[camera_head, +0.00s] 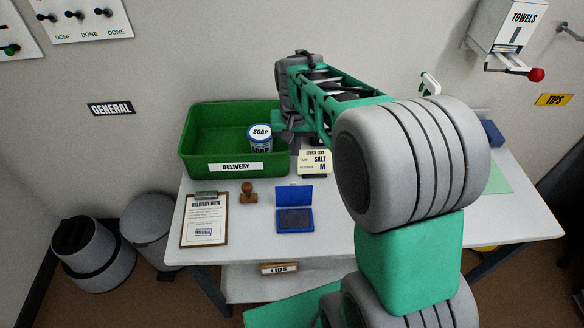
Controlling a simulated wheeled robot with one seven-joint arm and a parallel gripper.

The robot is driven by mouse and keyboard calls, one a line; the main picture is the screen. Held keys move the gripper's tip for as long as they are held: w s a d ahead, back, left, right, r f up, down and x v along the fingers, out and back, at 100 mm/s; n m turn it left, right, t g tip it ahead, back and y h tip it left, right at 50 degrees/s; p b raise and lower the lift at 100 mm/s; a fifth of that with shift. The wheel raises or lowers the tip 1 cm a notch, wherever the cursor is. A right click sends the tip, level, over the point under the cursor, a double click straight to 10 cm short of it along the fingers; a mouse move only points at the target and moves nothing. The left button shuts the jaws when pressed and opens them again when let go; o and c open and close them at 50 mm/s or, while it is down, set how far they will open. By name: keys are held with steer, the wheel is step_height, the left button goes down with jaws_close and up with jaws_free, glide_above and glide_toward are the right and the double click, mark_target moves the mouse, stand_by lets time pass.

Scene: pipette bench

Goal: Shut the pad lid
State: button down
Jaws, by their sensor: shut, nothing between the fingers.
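The blue stamp pad (294,220) lies open on the table, its dark ink face showing. Its blue lid (294,194) stands raised at the pad's back edge. My gripper (290,136) is at the far end of my arm, beyond the pad, by the right end of the green bin. It is small and partly hidden by my arm; it looks shut and empty, and apart from the lid.
The green DELIVERY bin (197,165) holds a SOAP tin (261,138). My arm hides much of the table's right side.

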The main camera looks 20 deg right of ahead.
mark_target(294, 194)
steer(key=f, duration=0.3)
steer(key=w+f+p, duration=0.1)
steer(key=f, duration=0.5)
steer(key=shift+w+d+f+p, duration=0.2)
steer(key=shift+w+d+p, duration=0.05)
steer(key=shift+d+p, duration=0.1)
steer(key=s, duration=0.1)
steer(key=s+p, duration=0.1)
steer(key=s+a, duration=0.1)
steer(key=shift+s+r, duration=0.1)
steer(key=shift+r, duration=0.3)
steer(key=shift+s+a, duration=0.25)
steer(key=shift+d, duration=0.1)
steer(key=shift+w+f, duration=0.1)
